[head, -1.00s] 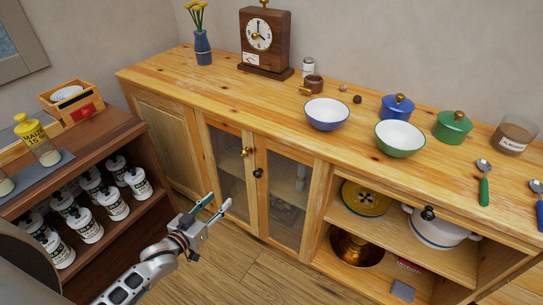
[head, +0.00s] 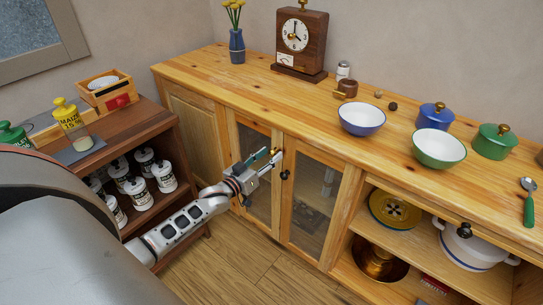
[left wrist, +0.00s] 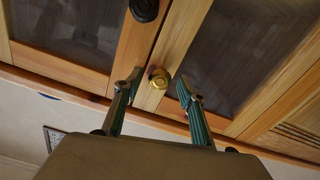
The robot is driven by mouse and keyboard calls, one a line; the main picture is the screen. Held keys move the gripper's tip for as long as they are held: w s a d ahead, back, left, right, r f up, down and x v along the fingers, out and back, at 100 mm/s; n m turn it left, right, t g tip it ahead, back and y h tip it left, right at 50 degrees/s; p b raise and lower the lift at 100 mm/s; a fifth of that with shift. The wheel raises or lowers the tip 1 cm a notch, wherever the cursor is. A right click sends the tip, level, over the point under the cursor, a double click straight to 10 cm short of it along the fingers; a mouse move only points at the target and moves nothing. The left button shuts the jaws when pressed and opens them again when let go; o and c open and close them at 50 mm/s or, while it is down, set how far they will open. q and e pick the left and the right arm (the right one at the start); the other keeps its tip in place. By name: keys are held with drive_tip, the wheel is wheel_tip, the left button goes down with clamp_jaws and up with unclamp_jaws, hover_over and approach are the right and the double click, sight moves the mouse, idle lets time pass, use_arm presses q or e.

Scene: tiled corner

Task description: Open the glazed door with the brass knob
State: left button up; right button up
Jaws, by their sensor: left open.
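The glazed door with the brass knob (head: 256,190) is the left of two glazed doors in the wooden sideboard and looks shut. In the left wrist view this door (left wrist: 235,45) is on the right. Its round brass knob (left wrist: 159,79) sits between the two fingers of my left gripper (left wrist: 157,84), with a gap on each side. In the head view my left gripper (head: 270,160) is open at the door's upper right edge. The fingers partly hide the knob there. My right gripper is not in view.
The other glazed door (head: 316,205) has a black knob (head: 285,174) close to my left gripper. A dark wooden shelf (head: 165,213) with several white jars stands at left, near my left arm. The sideboard top (head: 290,105) holds bowls, pots and a clock. Floor before the doors is clear.

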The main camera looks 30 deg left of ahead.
use_arm(q)
drive_tip(key=shift+w, duration=0.5)
clamp_jaws()
drive_tip(key=shift+s, duration=0.1)
